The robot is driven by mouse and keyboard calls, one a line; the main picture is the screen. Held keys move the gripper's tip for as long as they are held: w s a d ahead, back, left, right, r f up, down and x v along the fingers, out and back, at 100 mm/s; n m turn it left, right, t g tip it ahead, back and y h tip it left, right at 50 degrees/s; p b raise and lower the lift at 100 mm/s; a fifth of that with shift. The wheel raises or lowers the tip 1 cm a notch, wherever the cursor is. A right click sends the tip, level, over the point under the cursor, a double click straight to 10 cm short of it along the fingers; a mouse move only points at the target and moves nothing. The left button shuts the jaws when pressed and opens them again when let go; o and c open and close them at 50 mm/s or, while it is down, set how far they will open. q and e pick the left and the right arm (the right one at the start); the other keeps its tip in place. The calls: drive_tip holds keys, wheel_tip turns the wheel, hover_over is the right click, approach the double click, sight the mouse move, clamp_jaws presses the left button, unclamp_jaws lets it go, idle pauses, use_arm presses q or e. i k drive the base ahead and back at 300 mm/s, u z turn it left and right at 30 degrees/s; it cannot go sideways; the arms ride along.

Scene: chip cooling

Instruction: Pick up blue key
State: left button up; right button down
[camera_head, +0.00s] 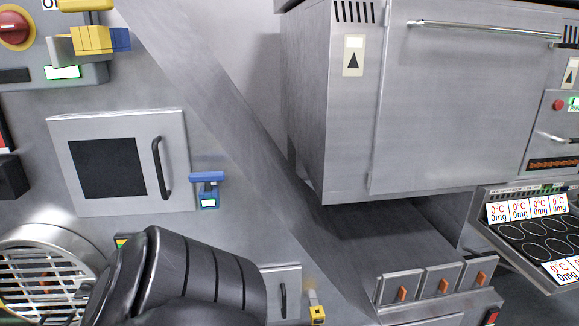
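A blue key-like piece (207,177) with a flat, wide top sits on the grey wall panel, just right of the small door with the black window. Below it is a small blue holder (208,200) with a pale label. Another blue piece (121,39) shows at the upper left, beside a yellow block (90,39); I cannot tell whether it is a key. Neither of my grippers shows in the head view. A dark, ribbed arm part of mine fills the bottom left and hides the panel behind it.
The small door (180,135) has a dark handle. A large steel cabinet (450,110) juts out on the right, above several small flaps with orange handles. A tray (490,240) with round slots is at far right. A round grille (45,265) is at lower left.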

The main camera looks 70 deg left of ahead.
sight(207, 177)
drive_tip(key=i, duration=1.25)
drive_tip(key=u, duration=2.7)
